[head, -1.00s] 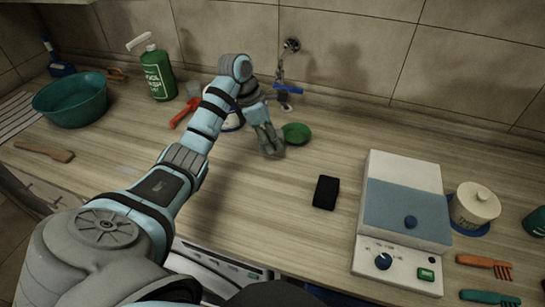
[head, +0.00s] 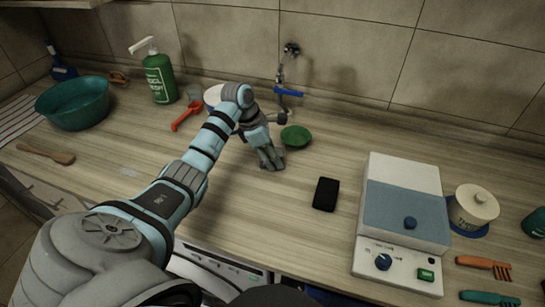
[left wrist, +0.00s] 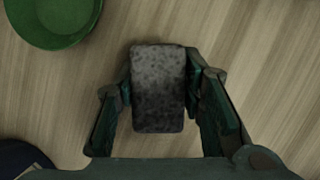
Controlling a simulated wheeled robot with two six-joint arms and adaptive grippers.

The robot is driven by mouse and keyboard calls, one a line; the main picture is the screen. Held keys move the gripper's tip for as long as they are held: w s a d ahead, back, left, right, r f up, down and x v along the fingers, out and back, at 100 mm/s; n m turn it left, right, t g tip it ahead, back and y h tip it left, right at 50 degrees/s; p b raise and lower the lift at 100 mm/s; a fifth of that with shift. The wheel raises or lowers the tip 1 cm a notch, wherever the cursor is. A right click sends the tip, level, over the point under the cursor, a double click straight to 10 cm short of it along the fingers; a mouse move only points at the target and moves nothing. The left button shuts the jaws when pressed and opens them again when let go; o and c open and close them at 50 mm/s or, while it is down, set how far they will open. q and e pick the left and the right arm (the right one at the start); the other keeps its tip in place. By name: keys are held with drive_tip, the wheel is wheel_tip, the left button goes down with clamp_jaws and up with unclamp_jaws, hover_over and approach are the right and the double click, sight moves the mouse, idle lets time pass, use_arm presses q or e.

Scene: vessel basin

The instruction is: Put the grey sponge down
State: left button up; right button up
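My left gripper (head: 271,160) is low over the counter, just in front of a small green bowl. In the left wrist view the grey sponge (left wrist: 158,88), a mottled dark block, lies between the two fingers of this gripper (left wrist: 158,95). The fingers sit against its two sides. In the head view the sponge is hard to tell apart from the fingers. I cannot tell whether it touches the counter. My right gripper is not in view.
The green bowl (head: 295,136) stands close behind the gripper. A black block (head: 326,194) and a white-and-blue appliance (head: 402,215) are to the right. A teal basin (head: 75,103), green bottle (head: 159,76) and red-handled item (head: 186,115) are left. The front counter between is clear.

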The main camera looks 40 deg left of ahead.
use_arm(q)
drive_tip(key=shift+o, duration=1.4)
drive_tip(key=shift+s+d+f, duration=0.15)
drive_tip(key=shift+s+f, duration=0.1)
drive_tip(key=shift+f, duration=0.2)
drive_tip(key=shift+o, duration=0.2)
drive_tip(key=shift+w, duration=0.2)
drive_tip(key=shift+r, duration=0.1)
drive_tip(key=shift+r+p, duration=0.35)
drive_tip(key=shift+p, duration=0.1)
drive_tip(key=v, duration=1.2)
drive_tip(key=shift+w+a+r, duration=0.2)
